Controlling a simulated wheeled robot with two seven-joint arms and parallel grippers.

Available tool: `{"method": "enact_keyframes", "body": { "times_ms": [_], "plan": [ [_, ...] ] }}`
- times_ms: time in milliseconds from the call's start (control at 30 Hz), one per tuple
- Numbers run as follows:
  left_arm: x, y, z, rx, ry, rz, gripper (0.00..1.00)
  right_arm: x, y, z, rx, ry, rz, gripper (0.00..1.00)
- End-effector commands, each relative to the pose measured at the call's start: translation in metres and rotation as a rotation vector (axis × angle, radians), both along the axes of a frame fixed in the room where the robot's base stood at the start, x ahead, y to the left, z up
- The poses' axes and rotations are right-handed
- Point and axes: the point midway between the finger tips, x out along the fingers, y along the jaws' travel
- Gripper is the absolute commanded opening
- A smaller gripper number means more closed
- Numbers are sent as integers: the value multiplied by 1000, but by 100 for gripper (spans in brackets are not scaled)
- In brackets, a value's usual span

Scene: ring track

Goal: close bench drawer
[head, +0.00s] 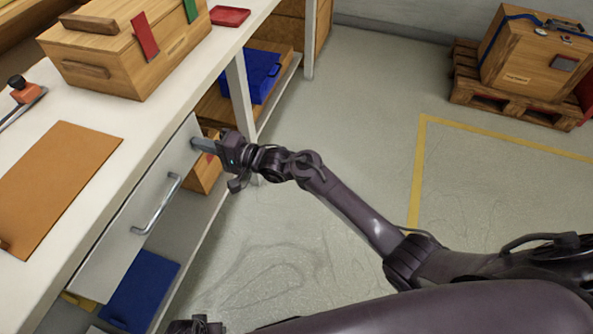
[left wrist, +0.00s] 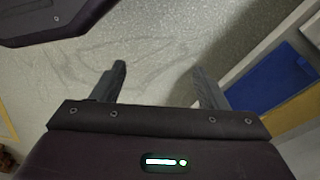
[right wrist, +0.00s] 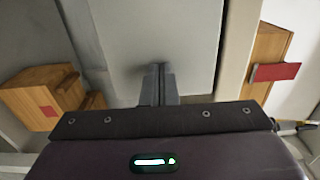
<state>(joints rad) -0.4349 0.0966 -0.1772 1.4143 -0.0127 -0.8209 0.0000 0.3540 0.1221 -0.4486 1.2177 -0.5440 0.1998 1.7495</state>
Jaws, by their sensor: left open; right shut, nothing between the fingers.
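The bench drawer (head: 125,235) has a light grey front with a metal bar handle (head: 158,205), under the white bench top. How far it stands out from the bench is hard to tell. My right gripper (head: 197,145) is shut and empty at the far end of the drawer front, beyond the handle. In the right wrist view its closed fingertips (right wrist: 158,70) point at the pale panel (right wrist: 155,35), touching or very close. My left gripper (left wrist: 158,70) is open and empty, with grey floor between its fingers.
A wooden box (head: 125,50), a brown mat (head: 60,185) and a red tray (head: 229,16) lie on the bench top. Blue bins (head: 142,290) sit on the lower shelf. A crate on a pallet (head: 510,100) stands at the back right. The floor beside the bench is clear.

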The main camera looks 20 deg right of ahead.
Motion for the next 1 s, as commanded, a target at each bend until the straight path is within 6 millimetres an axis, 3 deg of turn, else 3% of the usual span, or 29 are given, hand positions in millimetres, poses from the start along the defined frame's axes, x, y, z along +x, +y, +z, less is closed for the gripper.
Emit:
{"method": "enact_keyframes", "body": {
  "times_ms": [167, 400, 900, 1000],
  "plan": [
    [8, -6, 18, -5, 7, -11, 67, 12, 17, -1, 1, 0, 0, 0],
    [11, -9, 30, -6, 14, -15, 67, 18, 24, 1, 1, -2, -1, 0],
    [10, -8, 30, -6, 11, -14, 67, 18, 24, 6, 5, -6, -3, 0],
    [5, -4, 16, -2, 12, -7, 67, 16, 23, 7, 5, -6, -3, 0]
  ]
}}
